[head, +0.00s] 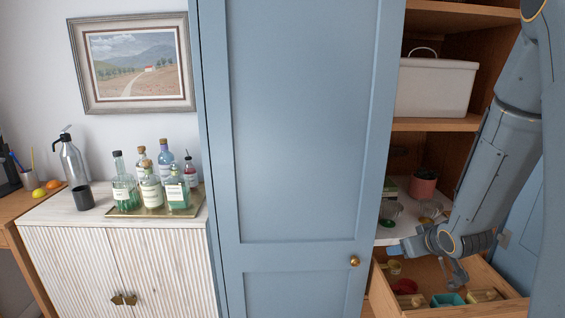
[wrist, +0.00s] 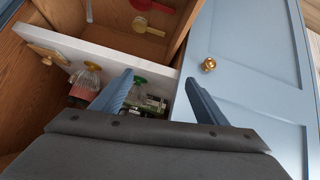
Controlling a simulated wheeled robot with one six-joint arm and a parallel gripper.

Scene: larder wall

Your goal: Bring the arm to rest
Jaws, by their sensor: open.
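My arm (head: 500,150) reaches down from the upper right in the head view, in front of the open cupboard. My gripper (wrist: 165,85) shows in the wrist view with its two blue fingers spread apart and nothing between them. In the head view its end (head: 398,249) is near the edge of the white shelf, above the open drawer. Whether it touches anything there I cannot tell.
A blue door (head: 300,130) with a brass knob (wrist: 208,65) stands beside the gripper. The open wooden drawer (head: 490,275) holds several small things. The white shelf (wrist: 100,54) bears a pink pot (head: 424,184) and glassware. A bottle tray (head: 140,212) is far left.

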